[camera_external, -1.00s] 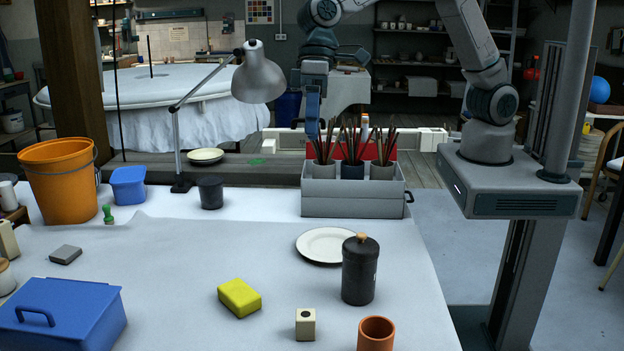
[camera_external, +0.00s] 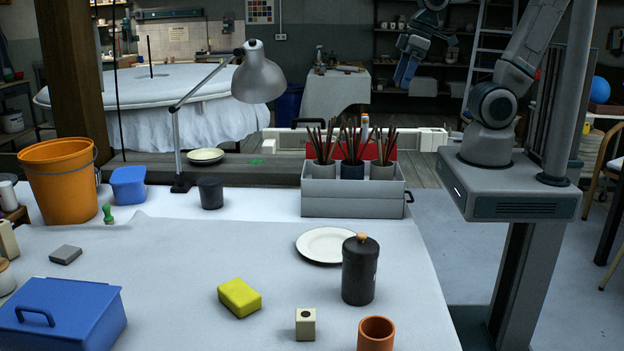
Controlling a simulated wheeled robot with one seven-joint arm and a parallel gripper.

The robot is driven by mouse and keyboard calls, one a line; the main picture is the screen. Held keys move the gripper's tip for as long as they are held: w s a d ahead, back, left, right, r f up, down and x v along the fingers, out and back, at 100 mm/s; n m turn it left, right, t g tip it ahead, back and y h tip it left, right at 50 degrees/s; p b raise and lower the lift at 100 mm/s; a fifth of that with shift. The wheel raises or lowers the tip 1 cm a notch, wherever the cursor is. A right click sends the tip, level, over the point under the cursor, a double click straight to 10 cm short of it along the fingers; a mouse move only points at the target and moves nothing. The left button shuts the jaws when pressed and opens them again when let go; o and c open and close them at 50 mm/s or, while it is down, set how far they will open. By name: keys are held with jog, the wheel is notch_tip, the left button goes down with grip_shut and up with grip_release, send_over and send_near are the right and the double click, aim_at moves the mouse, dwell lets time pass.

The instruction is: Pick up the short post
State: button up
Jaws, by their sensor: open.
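A small cream square block with a dark hole in its top (camera_external: 305,325) stands upright at the front of the white-covered table; it looks most like the short post. Another cream block (camera_external: 8,239) stands at the table's left edge, partly cut off by the frame. My gripper (camera_external: 404,82) is raised high at the upper right, behind and well above the table, far from both blocks. Its blue fingers point down, apart, with nothing visible between them.
Near the cream block are a yellow sponge (camera_external: 239,298), a black lidded jar (camera_external: 360,270), a terracotta cup (camera_external: 376,335) and a white plate (camera_external: 325,245). A grey caddy with brushes (camera_external: 352,200) and a lamp (camera_external: 258,78) stand behind.

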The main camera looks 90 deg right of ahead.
jog(key=s, duration=0.1)
jog(key=s+d+f, duration=0.1)
jog(key=shift+s+d+f, duration=0.1)
jog(key=shift+s+d, duration=0.15)
jog(key=shift+s, duration=0.1)
jog(key=c, duration=0.9)
jog(key=w+a+f+b, duration=0.2)
jog(key=w+a+b, duration=0.55)
jog(key=w, duration=0.35)
jog(key=b, duration=1.3)
send_over(306, 315)
jog(key=s+d, duration=0.2)
jog(key=s, duration=0.4)
notch_tip(306, 315, down, 20)
jog(key=shift+n+t, duration=0.3)
jog(key=shift+n, duration=0.1)
jog(key=x, duration=0.5)
jog(key=a+x, duration=0.1)
jog(key=x, duration=0.2)
jog(key=shift+w+a+f, duration=0.1)
jog(key=shift+w, duration=0.15)
jog(key=shift+w+a+x, duration=0.1)
jog(key=shift+w+x, duration=0.05)
jog(key=shift+x, duration=1.25)
jog(key=shift+w+a+x, duration=0.1)
jog(key=shift+a+x, duration=0.05)
jog(key=shift+x, duration=1.2)
